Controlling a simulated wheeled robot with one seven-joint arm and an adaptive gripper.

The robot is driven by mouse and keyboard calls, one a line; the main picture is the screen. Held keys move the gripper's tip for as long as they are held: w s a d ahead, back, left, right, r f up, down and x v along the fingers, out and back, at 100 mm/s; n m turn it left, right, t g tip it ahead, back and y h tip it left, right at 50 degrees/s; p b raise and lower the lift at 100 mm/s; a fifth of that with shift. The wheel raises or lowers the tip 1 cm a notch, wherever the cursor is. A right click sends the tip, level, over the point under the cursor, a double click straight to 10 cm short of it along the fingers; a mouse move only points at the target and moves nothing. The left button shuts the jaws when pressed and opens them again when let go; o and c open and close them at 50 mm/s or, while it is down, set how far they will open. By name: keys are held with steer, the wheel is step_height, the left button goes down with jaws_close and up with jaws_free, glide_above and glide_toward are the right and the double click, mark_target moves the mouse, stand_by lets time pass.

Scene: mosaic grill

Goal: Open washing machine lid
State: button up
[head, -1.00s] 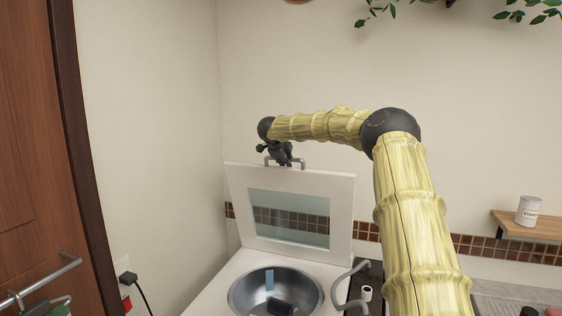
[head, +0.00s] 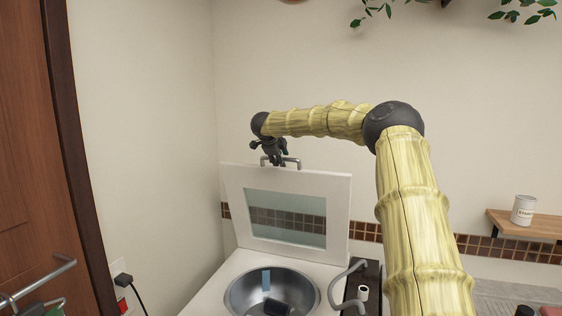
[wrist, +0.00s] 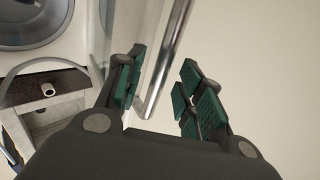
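The white washing machine lid (head: 233,195) with a glass window (head: 285,217) stands raised, close to upright and leaning back, behind the round metal drum opening (head: 240,290) in the head view. A grey metal handle (head: 296,163) is on its top edge. My gripper (head: 277,160) is at this handle. In the wrist view, the handle bar (wrist: 168,60) runs between the fingers of my gripper (wrist: 162,92), which are apart. The bar lies nearer the left finger; I cannot tell whether it touches it. The drum opening also shows in the wrist view (wrist: 35,30).
A wall stands close behind the lid, and another wall with a wooden door (head: 25,150) is to the left. A grey curved pipe (head: 340,288) is right of the machine. A shelf (head: 530,225) with a white can (head: 523,210) is on the right.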

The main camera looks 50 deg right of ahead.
steer(key=v, duration=0.9)
steer(key=shift+r, duration=0.1)
